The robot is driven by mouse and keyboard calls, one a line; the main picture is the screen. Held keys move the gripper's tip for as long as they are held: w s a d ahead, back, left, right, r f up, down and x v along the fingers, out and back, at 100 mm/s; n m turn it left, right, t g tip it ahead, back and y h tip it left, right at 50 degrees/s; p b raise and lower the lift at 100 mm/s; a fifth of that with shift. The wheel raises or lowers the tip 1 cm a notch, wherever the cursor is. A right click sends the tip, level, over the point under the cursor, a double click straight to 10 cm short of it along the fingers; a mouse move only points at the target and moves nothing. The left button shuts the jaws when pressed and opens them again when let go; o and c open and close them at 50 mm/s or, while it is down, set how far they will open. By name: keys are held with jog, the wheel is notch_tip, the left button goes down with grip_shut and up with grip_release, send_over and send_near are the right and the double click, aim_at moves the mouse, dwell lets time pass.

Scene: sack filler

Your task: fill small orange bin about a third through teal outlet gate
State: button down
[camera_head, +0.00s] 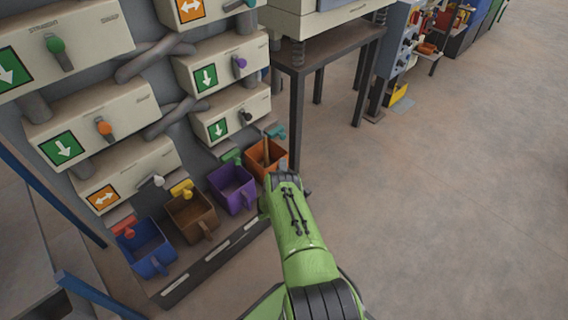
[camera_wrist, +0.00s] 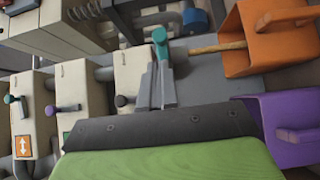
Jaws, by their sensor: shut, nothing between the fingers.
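The small orange bin (camera_head: 277,160) stands at the far right end of the row of bins. It also shows at the upper right of the wrist view (camera_wrist: 285,50). The teal gate handle (camera_head: 276,132) is just above it. In the wrist view the teal handle (camera_wrist: 160,37) is right beyond my fingertips; I cannot tell whether they touch it. A thin tan stream (camera_wrist: 217,48) runs from the outlet side into the orange bin. The fill level is hidden. My gripper (camera_wrist: 157,76) is shut and empty.
Purple (camera_head: 232,188), brown (camera_head: 192,215) and blue (camera_head: 147,248) bins stand to the left, under green, yellow and red handles. Cream chute housings with coloured knobs rise behind. A dark table leg (camera_head: 295,125) stands close behind the orange bin. The floor at right is clear.

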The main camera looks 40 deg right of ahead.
jog(key=w+d, duration=0.5)
jog(key=d, duration=0.5)
jog(key=shift+d, duration=0.3)
jog(key=shift+w, duration=0.1)
dwell(5.9)
jog(key=s+p, duration=0.6)
jog(key=s, duration=0.3)
jog(key=shift+d+p, duration=0.15)
jog(key=shift+p, duration=0.15)
